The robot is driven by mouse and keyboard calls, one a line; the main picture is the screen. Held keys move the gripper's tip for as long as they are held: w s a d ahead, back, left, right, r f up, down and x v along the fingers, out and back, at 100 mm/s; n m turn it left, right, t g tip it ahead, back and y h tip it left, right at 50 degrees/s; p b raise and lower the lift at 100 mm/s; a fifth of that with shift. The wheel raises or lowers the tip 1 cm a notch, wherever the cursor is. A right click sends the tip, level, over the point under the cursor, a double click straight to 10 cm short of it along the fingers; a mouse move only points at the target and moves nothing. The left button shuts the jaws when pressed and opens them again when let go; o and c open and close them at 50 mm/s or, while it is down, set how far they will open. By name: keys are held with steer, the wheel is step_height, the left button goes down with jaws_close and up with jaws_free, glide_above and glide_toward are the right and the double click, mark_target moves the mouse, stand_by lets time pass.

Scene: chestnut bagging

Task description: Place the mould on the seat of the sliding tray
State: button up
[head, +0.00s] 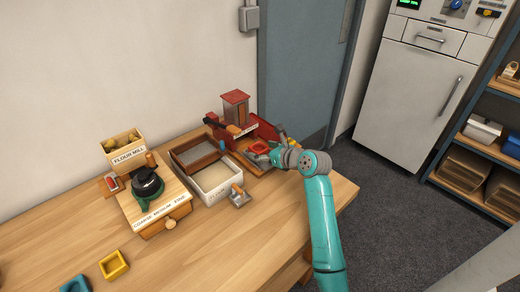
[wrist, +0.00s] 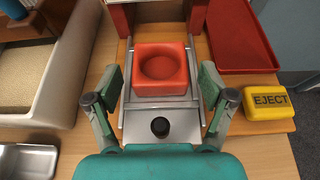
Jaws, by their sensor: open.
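The red square mould (wrist: 161,71), with a round hollow in its top, sits upright on the metal sliding tray (wrist: 136,122) in the wrist view. A black knob (wrist: 160,127) stands at the tray's near end. The mould also shows small in the head view (head: 259,147). My gripper (wrist: 162,79) is open, its fingers to the left and right of the mould with a visible gap on each side. In the head view my gripper (head: 271,156) is low over the press at the table's right. The seat under the mould is hidden.
A yellow EJECT button (wrist: 269,104) and a red tray (wrist: 240,38) lie to the right. A white flour box (head: 214,192) and metal scoop (head: 239,197) are to the left. A yellow mould (head: 113,265) and a teal mould (head: 75,285) stand at the front left.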

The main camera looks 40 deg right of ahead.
steer(key=v, duration=1)
steer(key=shift+r, duration=0.35)
steer(key=shift+s, duration=0.15)
